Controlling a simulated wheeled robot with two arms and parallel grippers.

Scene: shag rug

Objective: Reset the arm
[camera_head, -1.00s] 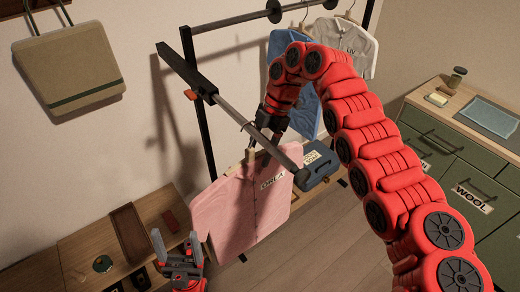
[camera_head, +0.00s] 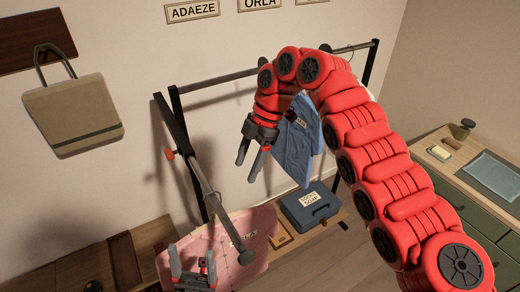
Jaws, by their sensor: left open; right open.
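My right arm reaches in from the right, and its gripper (camera_head: 252,165) is open and empty, fingers pointing down, in front of the wall. My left gripper (camera_head: 190,262) is open at the bottom, pointing up. It overlaps the pink garment (camera_head: 222,248) in the picture; I cannot tell whether they touch. The pink garment, with a partly covered ORLA label, shows below and behind the swing-out rod (camera_head: 212,190). No hanger for it shows clearly, so I cannot tell how it is supported.
A blue garment (camera_head: 298,148) hangs behind my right arm. A blue case (camera_head: 311,206) sits on the low bench. A beige bag (camera_head: 75,113) hangs on the wall. A green cabinet (camera_head: 478,218) stands at the right with a soap block, a bottle and a tray on top.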

